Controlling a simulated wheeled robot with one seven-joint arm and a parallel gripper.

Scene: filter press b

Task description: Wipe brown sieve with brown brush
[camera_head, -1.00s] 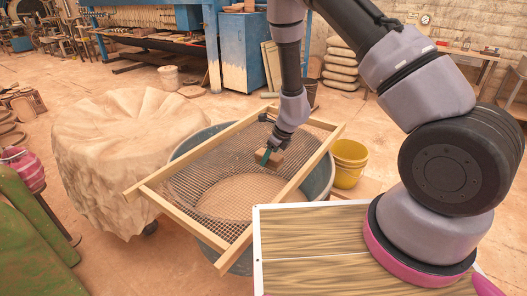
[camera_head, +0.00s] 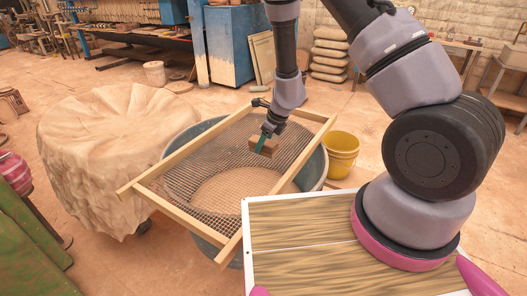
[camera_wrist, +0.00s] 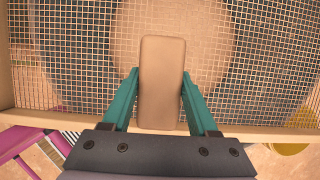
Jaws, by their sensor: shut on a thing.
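The brown sieve, a wooden frame (camera_head: 180,207) with wire mesh (camera_head: 215,150), lies across the top of a round grey-blue tub (camera_head: 318,168). My gripper (camera_head: 264,144) is over the right part of the mesh, shut on the brown brush (camera_head: 268,146). In the wrist view, the brush (camera_wrist: 161,75) is a rounded brown block between the teal fingers of my gripper (camera_wrist: 158,100). Mesh (camera_wrist: 60,60) and a frame bar (camera_wrist: 255,137) show behind it. The brush's underside is hidden, so I cannot tell whether it touches the mesh.
A cloth-covered round table (camera_head: 95,150) stands left of the tub. A yellow bucket (camera_head: 341,152) stands to its right. A blue cabinet (camera_head: 231,45) and a workbench (camera_head: 130,38) are at the back. A green object (camera_head: 25,245) is at the lower left.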

